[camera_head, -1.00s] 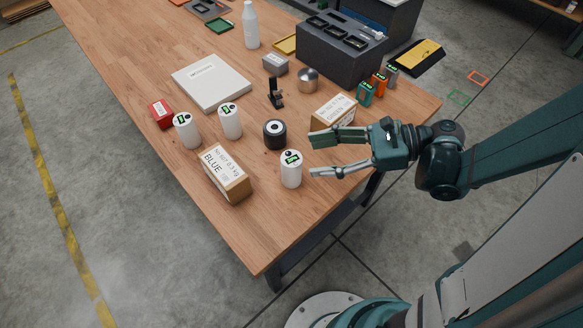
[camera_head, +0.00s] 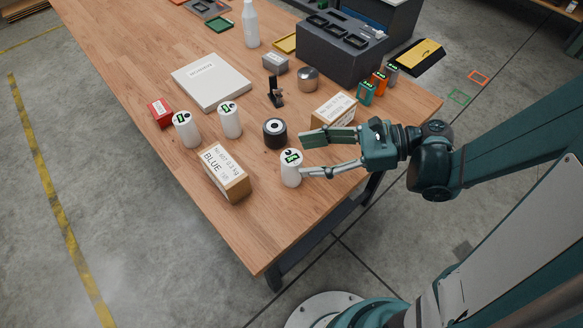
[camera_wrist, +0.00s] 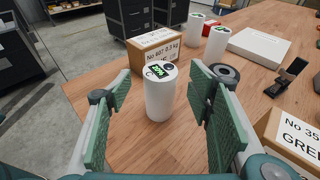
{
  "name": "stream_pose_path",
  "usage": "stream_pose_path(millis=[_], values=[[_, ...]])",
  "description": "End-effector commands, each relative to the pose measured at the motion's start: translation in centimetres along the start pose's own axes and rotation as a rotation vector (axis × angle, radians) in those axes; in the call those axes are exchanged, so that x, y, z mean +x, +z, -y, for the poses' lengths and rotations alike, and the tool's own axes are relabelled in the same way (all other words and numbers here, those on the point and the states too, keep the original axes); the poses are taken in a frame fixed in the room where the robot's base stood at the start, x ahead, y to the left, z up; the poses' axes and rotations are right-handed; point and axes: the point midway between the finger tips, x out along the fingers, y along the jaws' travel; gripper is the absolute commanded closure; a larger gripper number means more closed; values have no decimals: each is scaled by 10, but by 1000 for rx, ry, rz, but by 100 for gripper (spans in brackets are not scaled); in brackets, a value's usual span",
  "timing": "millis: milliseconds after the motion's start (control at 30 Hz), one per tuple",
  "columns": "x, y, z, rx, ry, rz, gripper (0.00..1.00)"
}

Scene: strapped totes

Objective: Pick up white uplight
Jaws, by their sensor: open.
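A white cylinder with a green display on top (camera_head: 290,170), which looks like the white uplight, stands upright near the table's right edge. In the wrist view the white cylinder (camera_wrist: 159,98) appears centred between my spread fingers. My gripper (camera_head: 309,154) is open, with its fingertips just right of the cylinder in the head view. The lower finger overlaps the cylinder's right side there; I cannot tell whether they touch. Two similar white cylinders stand farther left (camera_head: 187,130) and (camera_head: 230,121).
A BLUE-labelled box (camera_head: 226,174) stands left of the near cylinder. A black round object (camera_head: 275,134) stands just behind it. Another cardboard box (camera_head: 333,111) sits behind my gripper. A phone-like black stand (camera_head: 275,93) is farther back. The table's front corner is clear.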

Motion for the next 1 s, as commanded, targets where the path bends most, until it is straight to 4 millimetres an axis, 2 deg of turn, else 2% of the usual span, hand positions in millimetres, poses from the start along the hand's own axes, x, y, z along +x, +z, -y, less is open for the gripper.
stream_pose_path(millis=[367,800,1000], values=[[7,0,0,0,1,0,48],[42,-1,0,-1,1,0,48],[51,0,0,0,1,0,48]])
